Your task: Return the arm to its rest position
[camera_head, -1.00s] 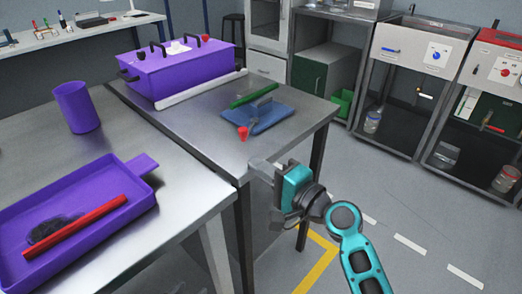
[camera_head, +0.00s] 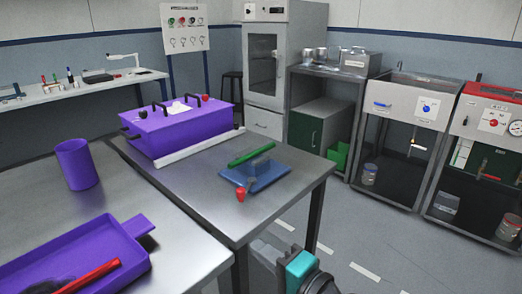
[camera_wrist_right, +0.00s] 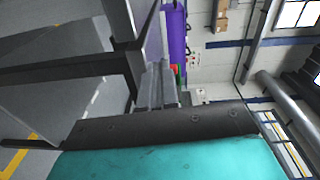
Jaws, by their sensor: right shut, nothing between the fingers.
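My right gripper (camera_head: 268,255) shows at the bottom of the head view, low beside the front corner of the metal table (camera_head: 215,205). My left gripper is not in view.
On the tables are a purple box (camera_head: 180,128), a purple cup (camera_head: 76,165), a purple tray (camera_head: 70,255) with a red bar, and a blue tray (camera_head: 262,178) with a green bar. Open floor (camera_head: 340,225) lies right of the table.

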